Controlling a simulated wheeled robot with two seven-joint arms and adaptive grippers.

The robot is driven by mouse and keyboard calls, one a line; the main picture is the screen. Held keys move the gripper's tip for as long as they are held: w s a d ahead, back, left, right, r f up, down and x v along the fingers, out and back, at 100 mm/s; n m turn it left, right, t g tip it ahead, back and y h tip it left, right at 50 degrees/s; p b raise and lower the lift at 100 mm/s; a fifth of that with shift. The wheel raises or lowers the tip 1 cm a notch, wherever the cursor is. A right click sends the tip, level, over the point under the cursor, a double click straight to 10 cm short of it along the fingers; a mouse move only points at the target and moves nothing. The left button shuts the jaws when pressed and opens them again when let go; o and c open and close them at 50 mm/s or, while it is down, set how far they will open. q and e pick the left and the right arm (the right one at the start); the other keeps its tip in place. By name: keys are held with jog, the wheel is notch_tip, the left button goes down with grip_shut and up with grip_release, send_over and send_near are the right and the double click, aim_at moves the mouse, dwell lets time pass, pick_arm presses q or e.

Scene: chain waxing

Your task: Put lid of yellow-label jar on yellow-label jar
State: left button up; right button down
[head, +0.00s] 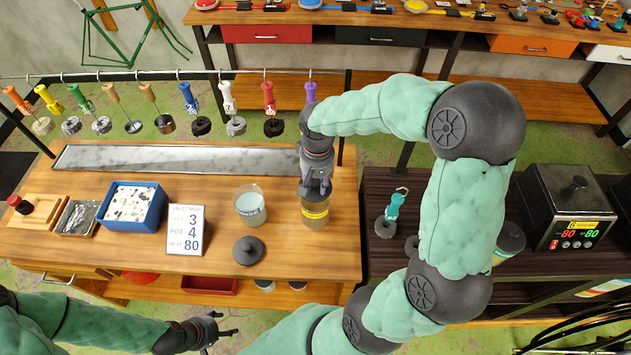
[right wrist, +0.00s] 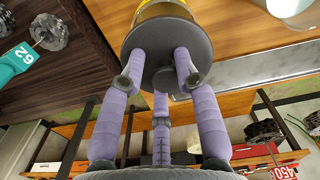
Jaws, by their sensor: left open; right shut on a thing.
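The yellow-label jar (head: 315,211) stands upright near the right edge of the wooden table in the head view. My right gripper (head: 315,188) points down right over it. In the right wrist view its lilac fingers (right wrist: 165,75) are shut on a dark grey round lid (right wrist: 150,42). The lid lies across the end of the yellow-label jar (right wrist: 160,10); I cannot tell whether it is fully seated. In the head view the gripper mostly hides the lid. My left gripper (head: 216,331) is open and empty at the lower left, in front of the table.
A second jar (head: 249,207) stands uncovered to the left, with a dark lid (head: 248,251) lying before it. A number sign (head: 185,230) and a blue bin (head: 133,207) stand further left. Tools hang above a metal tray (head: 180,158). A heater (head: 570,208) stands at right.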

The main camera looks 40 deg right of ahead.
aim_at(317, 188)
jog(key=shift+f+b, duration=1.9)
jog(key=shift+f, duration=0.85)
jog(key=c, duration=0.8)
grip_release()
jog(key=shift+c, duration=0.2)
jog(key=shift+r, duration=0.1)
notch_tip(317, 188, up, 12)
jog(key=shift+f, duration=0.1)
